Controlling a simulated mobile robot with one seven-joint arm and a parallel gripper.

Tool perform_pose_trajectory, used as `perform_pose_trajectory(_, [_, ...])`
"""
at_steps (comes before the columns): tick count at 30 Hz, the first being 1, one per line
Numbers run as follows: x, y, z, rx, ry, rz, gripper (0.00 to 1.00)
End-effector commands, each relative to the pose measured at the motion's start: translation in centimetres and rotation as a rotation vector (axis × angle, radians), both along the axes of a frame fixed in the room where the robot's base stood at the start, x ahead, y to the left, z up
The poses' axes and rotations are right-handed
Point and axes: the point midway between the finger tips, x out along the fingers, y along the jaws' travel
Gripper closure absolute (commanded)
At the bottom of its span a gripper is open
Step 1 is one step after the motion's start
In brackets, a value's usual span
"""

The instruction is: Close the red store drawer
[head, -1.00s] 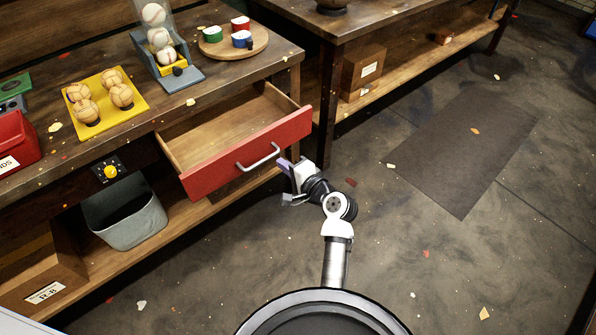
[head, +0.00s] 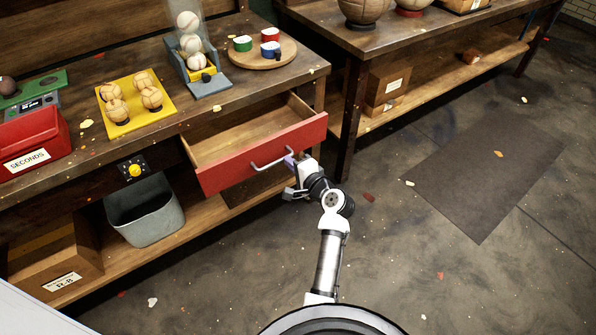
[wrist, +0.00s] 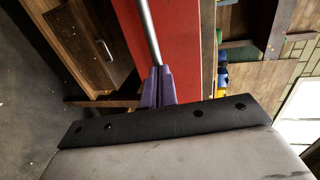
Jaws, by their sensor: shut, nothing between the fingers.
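The red store drawer (head: 222,176) stands open under the bench, its wooden inside empty. Its red front carries a grey bar handle (head: 268,160). My gripper (head: 289,160) is at the right end of the handle, close to the drawer front. In the wrist view the purple fingertips (wrist: 158,86) are together, with the handle bar (wrist: 149,35) running up from just beyond them against the red front (wrist: 181,45). Nothing shows between the fingers. Whether the tips touch the handle or the front, I cannot tell.
On the bench stand a red bin (head: 35,142), a yellow tray (head: 165,115) with several balls, a ball dispenser (head: 212,84) and a round board (head: 285,55) with cups. A grey bucket (head: 150,220) sits below. Open floor with a dark mat (head: 470,190) lies right.

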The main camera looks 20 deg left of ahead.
Motion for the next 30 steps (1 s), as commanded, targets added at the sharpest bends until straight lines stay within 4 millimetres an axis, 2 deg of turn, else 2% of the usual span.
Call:
perform_pose_trajectory(9, [5.9, 7.4, -0.2, 0.003, -0.003, 0.001, 1.00])
perform_pose_trajectory(15, [8.8, 11.3, -0.2, 0.001, -0.002, 0.001, 1.00])
perform_pose_trajectory(21, [10.6, 13.6, -0.2, 0.000, 0.000, 0.001, 1.00])
perform_pose_trajectory(30, [11.4, 14.6, 0.2, 0.001, -0.003, -0.003, 1.00])
